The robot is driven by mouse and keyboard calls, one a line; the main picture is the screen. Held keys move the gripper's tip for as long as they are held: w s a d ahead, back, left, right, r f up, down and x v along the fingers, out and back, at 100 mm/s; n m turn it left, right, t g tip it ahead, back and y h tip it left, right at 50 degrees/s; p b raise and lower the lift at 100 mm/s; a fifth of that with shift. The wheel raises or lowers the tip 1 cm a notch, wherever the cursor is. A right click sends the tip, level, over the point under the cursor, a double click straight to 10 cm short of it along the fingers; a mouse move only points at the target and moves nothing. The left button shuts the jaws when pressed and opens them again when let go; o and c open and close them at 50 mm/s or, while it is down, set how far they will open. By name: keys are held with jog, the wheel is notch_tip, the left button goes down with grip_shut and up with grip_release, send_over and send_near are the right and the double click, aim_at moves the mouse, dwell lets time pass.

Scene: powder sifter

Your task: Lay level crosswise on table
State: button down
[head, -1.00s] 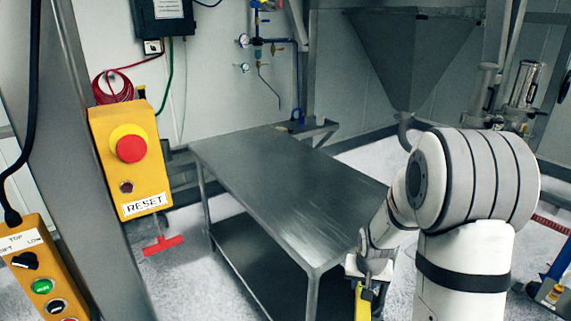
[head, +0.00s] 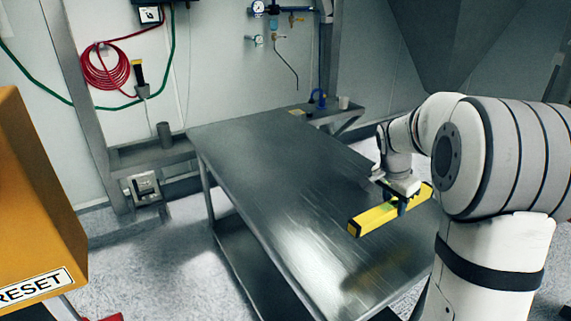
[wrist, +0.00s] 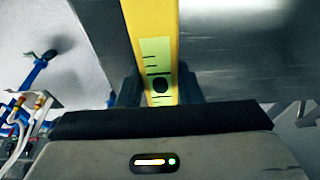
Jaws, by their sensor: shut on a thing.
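The level (head: 378,217) is a yellow bar with dark ends. My gripper (head: 402,206) is shut on it near its middle, in the right part of the head view. The bar slants from lower left to upper right, across the table's long direction. The steel table (head: 265,165) is below it; a yellowish reflection lies apart from the bar, so the bar appears to be above the top. In the wrist view the level (wrist: 150,28) runs up between my fingers (wrist: 160,88), with a pale green window and dark marks. Its far end is cut off.
A yellow RESET box (head: 35,215) stands close at the left. A blue item (head: 318,97) and a small cup (head: 343,102) are on a shelf behind the table. A grey hopper (head: 450,40) hangs at the upper right. The visible tabletop is clear.

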aim_at(386, 237)
jog(key=shift+w+d, duration=0.1)
jog(key=shift+w, duration=0.25)
notch_tip(386, 237, down, 10)
jog(key=shift+r, duration=0.1)
dwell(0.3)
jog(key=shift+f, duration=0.2)
jog(key=c, duration=1)
grip_release()
jog(key=shift+r, duration=0.2)
